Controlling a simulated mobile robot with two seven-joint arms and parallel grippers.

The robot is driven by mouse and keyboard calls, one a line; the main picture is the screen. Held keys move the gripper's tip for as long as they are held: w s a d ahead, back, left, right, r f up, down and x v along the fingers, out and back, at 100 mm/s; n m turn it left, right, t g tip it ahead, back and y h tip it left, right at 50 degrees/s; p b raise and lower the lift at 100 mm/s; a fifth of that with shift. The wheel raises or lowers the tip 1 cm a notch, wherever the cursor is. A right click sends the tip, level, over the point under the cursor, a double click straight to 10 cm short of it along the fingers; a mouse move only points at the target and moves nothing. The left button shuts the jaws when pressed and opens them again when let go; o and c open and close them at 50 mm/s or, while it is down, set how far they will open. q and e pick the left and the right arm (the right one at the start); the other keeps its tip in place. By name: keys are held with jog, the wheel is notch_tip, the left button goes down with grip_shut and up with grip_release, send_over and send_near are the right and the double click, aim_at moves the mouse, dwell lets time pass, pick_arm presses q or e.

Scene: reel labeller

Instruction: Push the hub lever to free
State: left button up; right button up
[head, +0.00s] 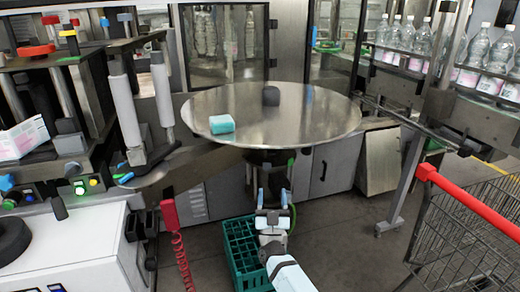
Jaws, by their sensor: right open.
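My right gripper (272,188) is in the lower middle of the head view, below the round steel table and above the green crate. It is open, with its fingers pointing away from me, and I see nothing between them. The labeller (92,95) stands at the left, with rollers, knobs and small levers. My left gripper is not in view.
A green crate (240,250) stands on the floor. A red handset (169,213) hangs at the left. A red-handled cart (470,215) and bottles (475,50) are at the right.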

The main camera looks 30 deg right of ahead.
aim_at(272, 151)
jog(key=p+x, duration=0.1)
jog(key=x, duration=1.2)
jog(key=shift+w+d+r, duration=0.1)
jog(key=shift+w+r, duration=0.1)
jog(key=shift+r, duration=0.1)
